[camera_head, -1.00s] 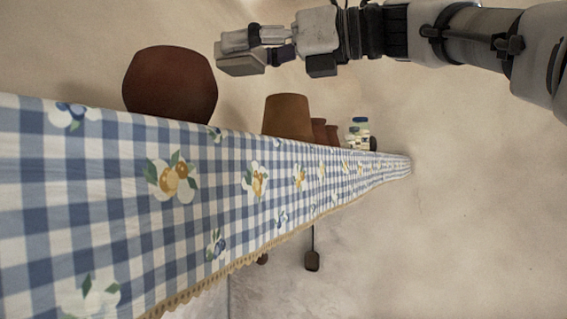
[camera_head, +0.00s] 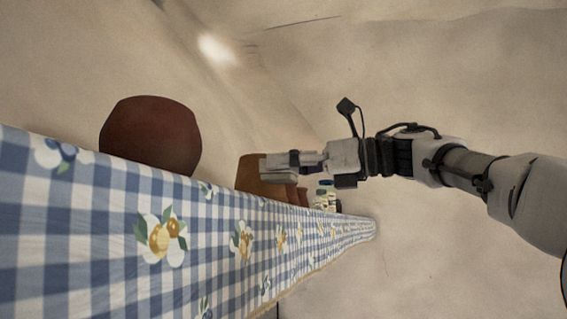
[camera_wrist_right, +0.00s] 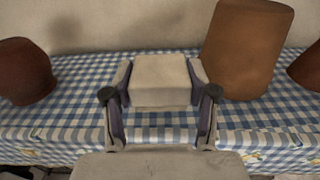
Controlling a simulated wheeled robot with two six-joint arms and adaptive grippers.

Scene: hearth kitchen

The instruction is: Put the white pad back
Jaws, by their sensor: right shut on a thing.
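The white pad (camera_wrist_right: 160,80) is a pale, thick block held between the two fingers of my right gripper (camera_wrist_right: 160,98) in the right wrist view. My right gripper is shut on it. In the head view the right gripper (camera_head: 286,165) reaches in from the right, with the pad's pale edge (camera_head: 275,176) showing at its tip, in front of the brown pot. In the wrist view the pad appears over the checked cloth; whether it touches the cloth I cannot tell. My left gripper is not in view.
A shelf with a blue-and-white checked, flowered cloth (camera_head: 110,210) runs along the wall. A dark red round pot (camera_head: 150,135) stands on it, then a brown tapered pot (camera_head: 250,174). Small jars (camera_head: 325,196) stand further along. Bare cloth lies between the two pots (camera_wrist_right: 80,90).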

